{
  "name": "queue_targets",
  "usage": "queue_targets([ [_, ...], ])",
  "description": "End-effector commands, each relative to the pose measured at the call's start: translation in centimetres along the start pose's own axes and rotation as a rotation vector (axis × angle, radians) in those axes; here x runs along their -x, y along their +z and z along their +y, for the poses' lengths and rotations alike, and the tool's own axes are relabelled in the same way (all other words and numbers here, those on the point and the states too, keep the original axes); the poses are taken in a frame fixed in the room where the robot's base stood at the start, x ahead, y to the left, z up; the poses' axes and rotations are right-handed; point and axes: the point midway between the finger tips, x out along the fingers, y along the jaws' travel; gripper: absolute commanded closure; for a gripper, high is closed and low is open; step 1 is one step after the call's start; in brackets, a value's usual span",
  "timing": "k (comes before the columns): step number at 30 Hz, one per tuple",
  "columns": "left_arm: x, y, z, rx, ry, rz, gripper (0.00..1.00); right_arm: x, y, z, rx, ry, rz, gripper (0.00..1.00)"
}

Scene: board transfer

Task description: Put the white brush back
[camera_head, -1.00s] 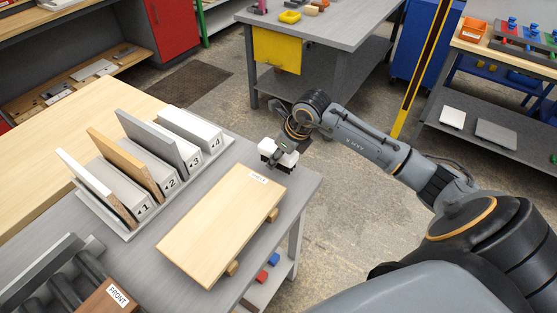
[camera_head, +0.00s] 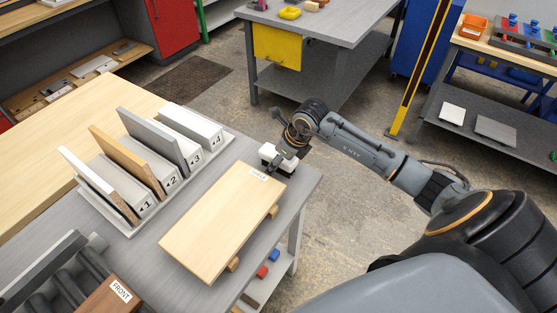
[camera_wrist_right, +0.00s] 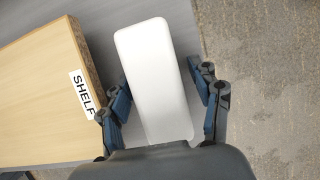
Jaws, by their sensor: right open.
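The white brush (camera_head: 278,160) shows in the head view as a small white block at the far edge of the grey table, beyond the pale board. In the right wrist view its smooth white top (camera_wrist_right: 156,75) fills the middle. My right gripper (camera_head: 284,155) is at the brush. In the wrist view its open fingers (camera_wrist_right: 165,105) stand either side of the brush, with a gap on the right side. The brush's underside is hidden. My left gripper is in neither view.
A pale board labelled SHELF (camera_head: 222,222) lies right beside the brush on blocks. A rack (camera_head: 130,228) of numbered upright boards stands to the left. The grey table (camera_head: 312,183) ends just right of the brush.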

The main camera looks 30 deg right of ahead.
Motion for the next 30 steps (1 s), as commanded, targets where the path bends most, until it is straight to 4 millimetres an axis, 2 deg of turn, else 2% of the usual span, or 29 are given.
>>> queue_targets([
  [5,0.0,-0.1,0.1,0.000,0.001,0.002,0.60,1.2,0.1,-0.1,0.001,-0.003,-0.003,0.37],
  [15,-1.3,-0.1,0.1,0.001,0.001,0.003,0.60,8.3,0.1,-0.1,0.003,-0.005,-0.003,0.37],
  [19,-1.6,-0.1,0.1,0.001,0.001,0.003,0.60,10.5,0.1,-0.1,0.001,-0.004,-0.002,0.37],
  [24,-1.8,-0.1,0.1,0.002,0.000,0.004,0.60,12.0,0.1,0.0,0.000,-0.001,0.000,0.37],
  [30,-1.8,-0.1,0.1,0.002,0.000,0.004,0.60,12.3,0.1,0.0,0.000,0.000,0.000,0.37],
])
